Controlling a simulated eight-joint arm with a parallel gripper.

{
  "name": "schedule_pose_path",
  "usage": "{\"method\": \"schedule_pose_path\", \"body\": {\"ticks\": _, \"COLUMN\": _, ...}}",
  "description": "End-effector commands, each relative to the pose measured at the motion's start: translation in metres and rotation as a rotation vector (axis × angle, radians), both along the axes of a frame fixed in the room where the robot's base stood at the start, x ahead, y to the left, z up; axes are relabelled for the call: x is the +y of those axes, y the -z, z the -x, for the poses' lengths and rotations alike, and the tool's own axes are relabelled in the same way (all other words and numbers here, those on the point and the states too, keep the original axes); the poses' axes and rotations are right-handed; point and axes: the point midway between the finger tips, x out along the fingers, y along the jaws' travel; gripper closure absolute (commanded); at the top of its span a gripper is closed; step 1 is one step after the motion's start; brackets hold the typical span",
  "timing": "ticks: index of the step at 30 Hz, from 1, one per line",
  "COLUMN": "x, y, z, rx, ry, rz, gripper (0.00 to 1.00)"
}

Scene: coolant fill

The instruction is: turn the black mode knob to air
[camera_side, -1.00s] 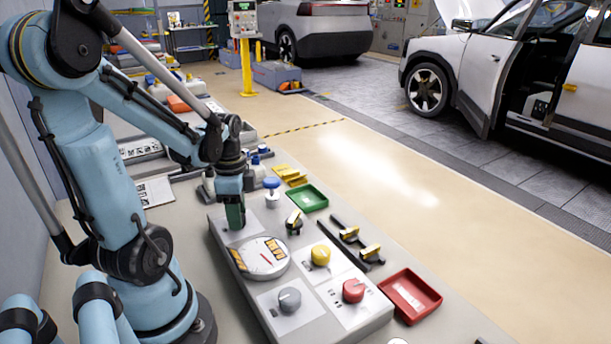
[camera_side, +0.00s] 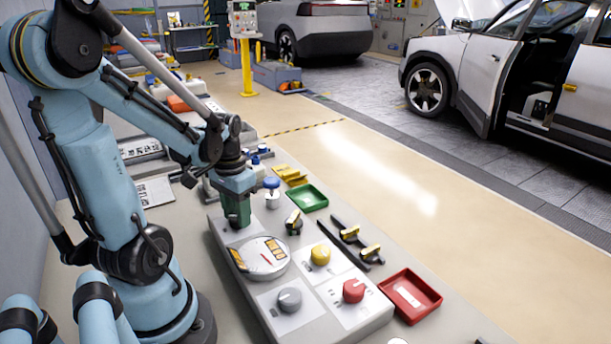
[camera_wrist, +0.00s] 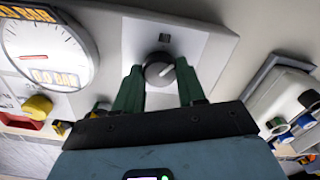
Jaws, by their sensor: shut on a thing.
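The black mode knob (camera_wrist: 158,68) shows in the wrist view on a white square plate (camera_wrist: 205,50), with a pale pointer mark slanting toward one finger. A small dark mark is on the plate above the knob. My gripper (camera_wrist: 159,80) has its green fingers on either side of the knob, shut on it. In the side view my gripper (camera_side: 238,218) is low over the far left corner of the grey panel (camera_side: 262,312); its fingers hide the knob there. I cannot read any word for air.
A round gauge (camera_side: 262,258) sits just in front of my gripper. A grey knob (camera_side: 289,299), a yellow knob (camera_side: 320,254) and a red knob (camera_side: 353,290) stand on the panel.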

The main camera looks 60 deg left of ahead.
Motion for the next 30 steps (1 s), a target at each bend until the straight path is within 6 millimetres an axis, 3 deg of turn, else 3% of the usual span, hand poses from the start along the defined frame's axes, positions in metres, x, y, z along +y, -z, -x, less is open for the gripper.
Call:
{"method": "schedule_pose_path", "body": {"ticks": 15, "x": 0.0001, "y": 0.0001, "z": 0.0007, "rx": 0.001, "ry": -0.448, "rz": 0.0, "gripper": 0.91}}
{"method": "schedule_pose_path", "body": {"ticks": 30, "x": 0.0, "y": 0.0002, "z": 0.0008, "rx": 0.001, "ry": -0.633, "rz": 0.0, "gripper": 0.91}}
